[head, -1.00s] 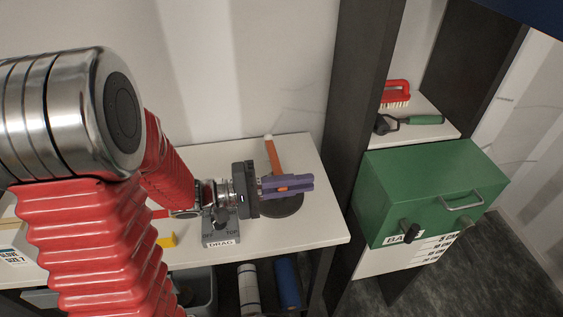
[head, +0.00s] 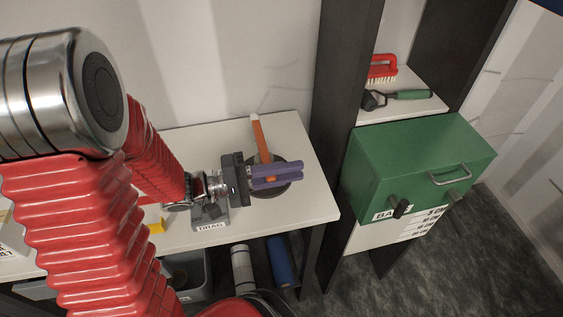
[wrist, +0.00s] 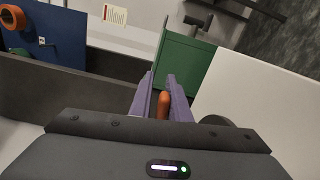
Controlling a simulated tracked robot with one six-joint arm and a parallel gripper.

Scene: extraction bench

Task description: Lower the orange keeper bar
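The orange keeper bar (head: 260,138), pale at its far end, rises at a tilt from the right part of the white bench, by a dark round base (head: 282,188). My gripper (head: 300,174) reaches across it from the left, just above the base. Its two purple fingers stand close together, with orange between them partway along their length. In the wrist view, the rounded orange bar (wrist: 163,105) shows between the fingers (wrist: 161,76) and nearly fills the gap. The fingers look shut on it. Part of the bar is hidden behind the far finger.
A grey block labelled DRAG (head: 211,226) sits at the bench front, below my wrist. A yellow piece (head: 156,226) lies left of it. A dark post (head: 340,110) and a green box (head: 415,165) stand to the right. A red brush (head: 382,68) is on the shelf.

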